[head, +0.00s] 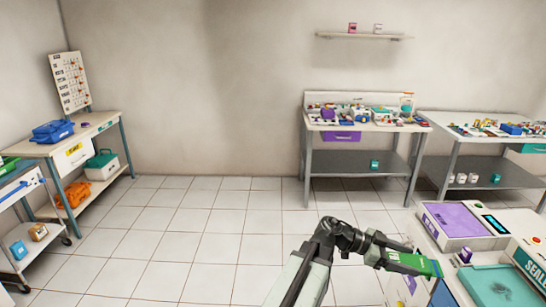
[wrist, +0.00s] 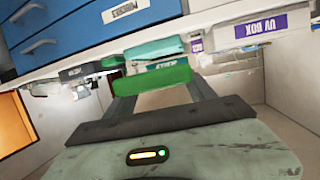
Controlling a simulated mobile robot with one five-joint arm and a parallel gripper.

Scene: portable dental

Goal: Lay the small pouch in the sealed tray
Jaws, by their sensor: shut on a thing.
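My gripper (head: 428,266) is at the lower right of the head view, shut on a small green pouch (head: 415,262). In the wrist view the green pouch (wrist: 155,78) lies across between the two fingertips. The sealed tray (head: 528,262), teal with a white label reading "SEAL", is at the right edge of the head view, partly cut off. The pouch is held left of it, apart from it in that view. In the wrist view, which appears upside down, a teal tray (wrist: 155,50) shows just beyond the pouch. The pouch hides part of what lies behind it.
A box labelled UV BOX (wrist: 258,27) shows in the wrist view. Cluttered benches (head: 362,127) stand along the back wall, with another bench (head: 92,134) at left. The tiled floor between is clear.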

